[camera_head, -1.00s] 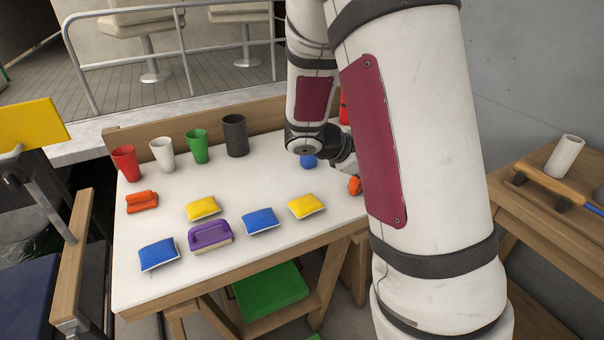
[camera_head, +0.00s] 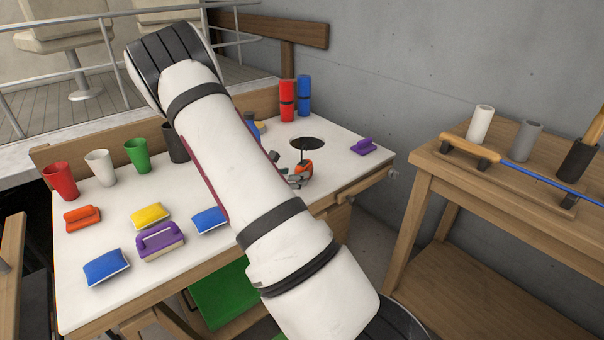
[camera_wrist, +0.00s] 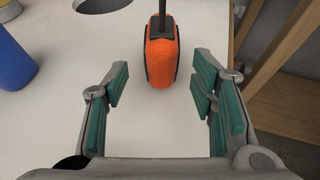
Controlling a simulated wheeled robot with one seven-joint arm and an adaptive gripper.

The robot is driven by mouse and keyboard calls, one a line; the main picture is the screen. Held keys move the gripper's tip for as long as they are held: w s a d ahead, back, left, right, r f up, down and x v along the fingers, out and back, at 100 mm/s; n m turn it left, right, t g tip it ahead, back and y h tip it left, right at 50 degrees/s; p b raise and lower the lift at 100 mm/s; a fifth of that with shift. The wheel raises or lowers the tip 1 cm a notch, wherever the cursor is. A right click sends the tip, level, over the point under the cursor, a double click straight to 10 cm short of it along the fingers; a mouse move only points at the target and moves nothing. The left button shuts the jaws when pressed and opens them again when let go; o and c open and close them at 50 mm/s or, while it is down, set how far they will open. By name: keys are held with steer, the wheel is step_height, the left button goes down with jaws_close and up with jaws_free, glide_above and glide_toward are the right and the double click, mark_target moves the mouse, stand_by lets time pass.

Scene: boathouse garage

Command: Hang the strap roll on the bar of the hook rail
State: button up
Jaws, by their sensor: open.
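My gripper (camera_wrist: 160,82) is open, with green-padded fingers on both sides. An orange and black item (camera_wrist: 161,58) stands on the white tabletop between and just past the fingertips, with a gap on each side. A dark stem rises from it. In the head view the item (camera_head: 302,170) is at the table's right part, and my gripper (camera_head: 291,179) is beside it, partly hidden by my arm. I cannot tell whether this item is the strap roll. I cannot make out a hook rail with a bar for certain.
The white table (camera_head: 340,180) has a round hole (camera_head: 306,143) behind the orange item. Red (camera_head: 287,100) and blue (camera_head: 304,95) cylinders stand at the back. A purple block (camera_head: 364,147) lies right. Cups and pouches fill the left. A wooden bench (camera_head: 440,165) stands right.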

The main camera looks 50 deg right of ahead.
mark_target(304, 163)
steer(key=shift+b+x, duration=0.35)
steer(key=shift+x, duration=3)
steer(key=shift+s+r, duration=0.15)
jaws_close()
